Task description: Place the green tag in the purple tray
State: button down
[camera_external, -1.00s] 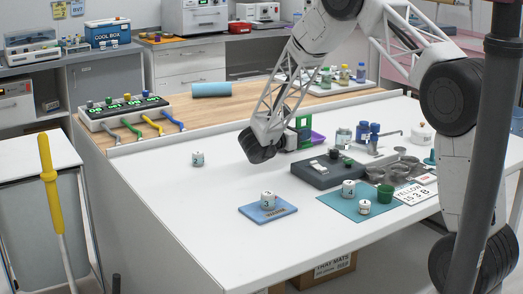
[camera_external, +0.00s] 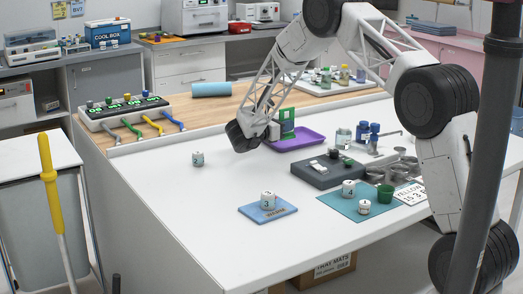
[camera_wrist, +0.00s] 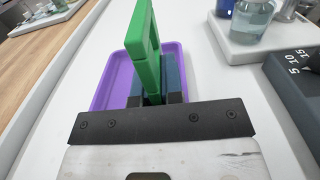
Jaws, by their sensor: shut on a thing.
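The green tag (camera_external: 287,117) is a flat upright frame with an opening. It also shows large in the wrist view (camera_wrist: 144,45). My gripper (camera_external: 275,131) is shut on it; the dark fingers (camera_wrist: 158,90) clasp its lower part. The purple tray (camera_external: 309,138) lies on the white table, just right of and below the tag in the external view. In the wrist view the tray (camera_wrist: 111,84) shows behind the fingers and tag, which hide its middle. I cannot tell the exact height of the tag above the tray.
A dark grey block (camera_external: 322,172) with small parts on top stands in front of the tray. Glass and blue bottles (camera_external: 364,130) stand to the right. The white table's left middle is mostly clear.

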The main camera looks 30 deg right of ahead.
jog(key=shift+w+d, duration=0.2)
jog(key=shift+w, duration=0.85)
jog(key=shift+f, duration=0.1)
jog(key=shift+f, duration=1.75)
jog(key=shift+f, duration=0.15)
jog(key=c, duration=1.3)
grip_release()
jog(key=shift+o, duration=0.2)
jog(key=shift+r, duration=0.2)
jog(key=shift+a, duration=3.75)
jog(key=shift+r, duration=0.1)
